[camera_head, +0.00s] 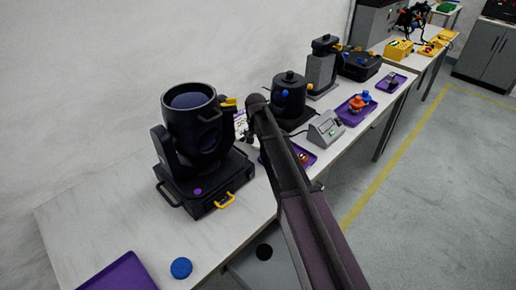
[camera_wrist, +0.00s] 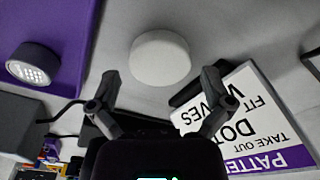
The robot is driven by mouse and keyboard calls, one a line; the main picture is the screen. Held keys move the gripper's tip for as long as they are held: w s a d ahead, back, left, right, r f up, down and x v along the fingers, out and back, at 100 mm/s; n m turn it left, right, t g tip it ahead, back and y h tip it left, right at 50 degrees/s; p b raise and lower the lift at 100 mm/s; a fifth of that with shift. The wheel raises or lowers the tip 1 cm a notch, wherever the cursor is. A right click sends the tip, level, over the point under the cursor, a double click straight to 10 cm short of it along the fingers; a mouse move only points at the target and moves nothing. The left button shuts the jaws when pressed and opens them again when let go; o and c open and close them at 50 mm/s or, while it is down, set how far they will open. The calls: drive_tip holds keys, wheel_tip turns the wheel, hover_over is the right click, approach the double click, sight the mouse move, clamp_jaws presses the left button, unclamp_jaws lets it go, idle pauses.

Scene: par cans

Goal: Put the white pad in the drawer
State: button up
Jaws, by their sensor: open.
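The white pad (camera_wrist: 160,58) is a round disc on the grey surface in the wrist view, just beyond my fingertips and roughly centred between them. My gripper (camera_wrist: 158,84) is open, with nothing between its fingers; no contact with the pad shows. In the head view the pad cannot be seen, and my arm covers much of that area. No open drawer is visible. The black base under the near lamp can (camera_head: 192,120) has a yellow handle (camera_head: 225,200) on its front; I cannot tell whether this is the drawer.
A printed card (camera_wrist: 247,118) lies right of the pad. A purple tray (camera_wrist: 75,32) with a dark round lamp (camera_wrist: 33,65) is at the left. A blue disc (camera_head: 181,267) lies on the near bench, beside another purple tray (camera_head: 120,274). The bench's front left is mostly clear.

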sight(257, 142)
drive_tip(key=shift+f+b, duration=0.3)
drive_tip(key=shift+f, duration=0.25)
drive_tip(key=c, duration=0.6)
drive_tip(key=shift+c, duration=0.2)
drive_tip(key=shift+r, duration=0.15)
wheel_tip(257, 142, up, 10)
drive_tip(key=p, duration=1)
idle(0.6)
